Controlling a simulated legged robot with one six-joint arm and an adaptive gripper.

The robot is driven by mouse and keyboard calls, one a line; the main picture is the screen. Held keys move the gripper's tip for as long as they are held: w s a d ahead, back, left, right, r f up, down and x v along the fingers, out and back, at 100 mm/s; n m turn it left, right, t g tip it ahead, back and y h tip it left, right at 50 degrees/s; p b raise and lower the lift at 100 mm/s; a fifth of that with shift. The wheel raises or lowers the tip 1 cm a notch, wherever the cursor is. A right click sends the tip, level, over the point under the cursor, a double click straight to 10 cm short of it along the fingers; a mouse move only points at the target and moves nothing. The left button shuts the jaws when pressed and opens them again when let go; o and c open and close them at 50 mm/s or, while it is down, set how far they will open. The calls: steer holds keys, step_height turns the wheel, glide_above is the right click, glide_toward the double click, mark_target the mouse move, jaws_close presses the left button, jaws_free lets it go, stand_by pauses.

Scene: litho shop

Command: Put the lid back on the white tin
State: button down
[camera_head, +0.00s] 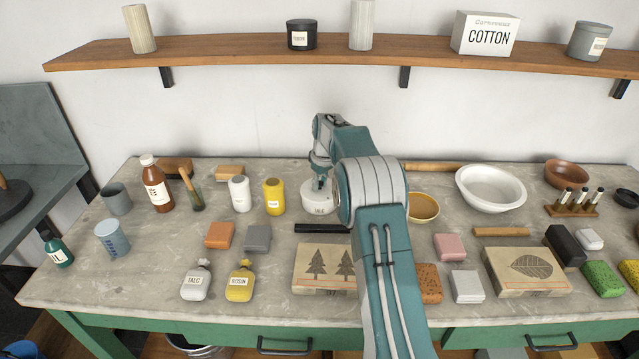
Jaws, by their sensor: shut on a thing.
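The fingers and wrist hide most of the lid. From this view I cannot tell whether the lid is seated on the tin or just above it.
White (239,194) and yellow (274,196) shakers stand left of the tin. A black bar (322,229) and a stone block with trees (318,270) lie in front. A tan bowl (423,207) stands right of my arm. A shelf (240,51) runs above.

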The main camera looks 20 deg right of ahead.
stand_by(0.3)
steer(key=shift+c, duration=2.1)
jaws_free()
steer(key=o, duration=0.4)
steer(key=shift+r, duration=3.5)
